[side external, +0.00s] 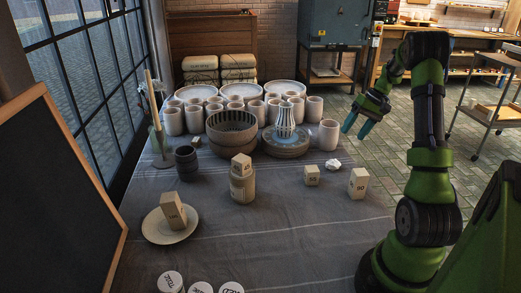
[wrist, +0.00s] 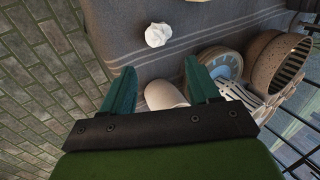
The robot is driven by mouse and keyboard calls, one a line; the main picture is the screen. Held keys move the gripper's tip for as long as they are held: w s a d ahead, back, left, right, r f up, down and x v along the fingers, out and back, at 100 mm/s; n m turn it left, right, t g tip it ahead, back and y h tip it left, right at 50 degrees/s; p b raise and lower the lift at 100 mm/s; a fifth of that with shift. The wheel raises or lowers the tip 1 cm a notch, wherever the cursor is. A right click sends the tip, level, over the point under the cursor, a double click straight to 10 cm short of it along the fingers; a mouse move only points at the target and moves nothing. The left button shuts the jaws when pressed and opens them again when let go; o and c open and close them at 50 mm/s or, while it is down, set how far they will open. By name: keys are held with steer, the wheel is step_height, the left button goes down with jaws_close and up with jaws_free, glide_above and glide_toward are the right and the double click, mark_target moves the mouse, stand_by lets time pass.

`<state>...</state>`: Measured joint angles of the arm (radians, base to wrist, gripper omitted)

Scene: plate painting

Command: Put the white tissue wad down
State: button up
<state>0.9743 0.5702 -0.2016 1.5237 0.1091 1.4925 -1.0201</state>
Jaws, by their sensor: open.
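The white tissue wad (side external: 333,164) is a small crumpled lump lying on the grey cloth of the table, near its right edge. It also shows in the wrist view (wrist: 158,35), at the top middle, beyond my fingertips and apart from them. My gripper (side external: 357,127) is raised past the table's right edge, above and to the right of the wad. In the wrist view its two teal fingers (wrist: 160,80) are spread with nothing held between them. A white cup (wrist: 165,95) shows below, in the gap between the fingers.
A white cup (side external: 329,135) stands just behind the wad. Wooden blocks marked 65 (side external: 312,175) and 90 (side external: 358,183) stand in front. The right front cloth is mostly clear.

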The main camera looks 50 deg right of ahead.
steer(key=w+a+r+n, duration=0.1)
steer(key=w+a+r, duration=0.1)
steer(key=a+r, duration=0.35)
steer(key=w+a+r+h, duration=0.1)
steer(key=w+a+r, duration=0.1)
steer(key=a, duration=0.6)
steer(key=w+a+r+n, duration=0.1)
steer(key=w+a+r, duration=0.15)
steer(key=a, duration=0.45)
steer(key=s+a+r+n+t, duration=0.1)
steer(key=s+a, duration=0.4)
steer(key=a, duration=0.4)
steer(key=s+a+r+n+t, duration=0.1)
steer(key=s+a, duration=0.3)
steer(key=a, duration=0.6)
steer(key=shift+s+a+n+t, duration=0.3)
steer(key=shift+s+n+t, duration=0.15)
steer(key=shift+t, duration=0.35)
steer(key=shift+w+r, duration=0.1)
